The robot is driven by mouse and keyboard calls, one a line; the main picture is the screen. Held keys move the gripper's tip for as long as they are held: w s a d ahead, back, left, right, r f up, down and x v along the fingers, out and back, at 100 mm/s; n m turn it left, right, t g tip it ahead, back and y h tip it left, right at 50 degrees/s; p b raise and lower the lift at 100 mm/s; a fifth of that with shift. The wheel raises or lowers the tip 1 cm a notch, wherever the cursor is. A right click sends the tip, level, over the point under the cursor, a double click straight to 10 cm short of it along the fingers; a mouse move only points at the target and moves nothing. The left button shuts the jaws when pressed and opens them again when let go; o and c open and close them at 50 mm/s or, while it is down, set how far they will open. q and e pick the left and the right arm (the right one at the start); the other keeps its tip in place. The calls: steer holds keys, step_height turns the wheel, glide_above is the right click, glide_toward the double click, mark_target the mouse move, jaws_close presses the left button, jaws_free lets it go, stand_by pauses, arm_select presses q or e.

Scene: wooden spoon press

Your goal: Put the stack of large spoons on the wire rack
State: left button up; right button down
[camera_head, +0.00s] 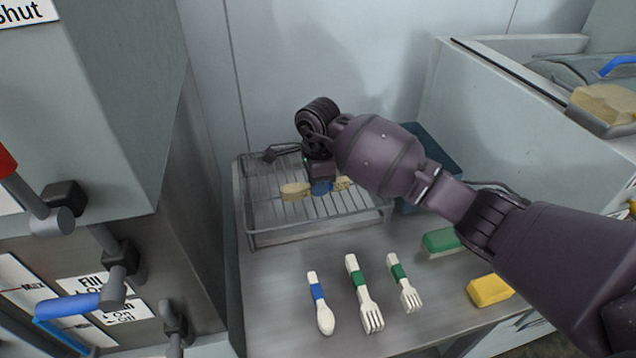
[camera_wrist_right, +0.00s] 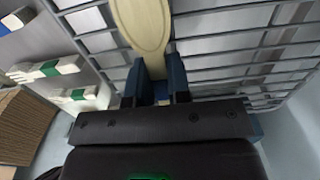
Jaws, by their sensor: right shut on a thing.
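The wire rack (camera_head: 262,236) stands at the back of the metal table. My right gripper (camera_head: 320,180) is over the rack, pointing down, and shut on the stack of large spoons (camera_head: 294,191). The stack is pale wood with a blue band; it lies level, its bowl end to the left of the gripper and its handle end to the right. In the right wrist view the bowl (camera_wrist_right: 146,25) sticks out beyond the fingers, with rack wires behind it. I cannot tell whether the stack touches the wires. My left gripper is not in view.
In front of the rack lie a blue-banded spoon stack (camera_head: 322,306) and two green-banded fork stacks (camera_head: 360,290) (camera_head: 403,284). A green block (camera_head: 440,241) and a yellow block (camera_head: 490,290) lie at right. A dark blue bin (camera_head: 440,152) stands behind my arm. Machines flank the table.

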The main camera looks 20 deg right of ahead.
steer(key=shift+f, duration=0.1)
steer(key=c, duration=1.1)
jaws_free()
step_height(320, 180, up, 12)
steer(key=shift+r+p, duration=0.15)
steer(key=shift+p, duration=0.35)
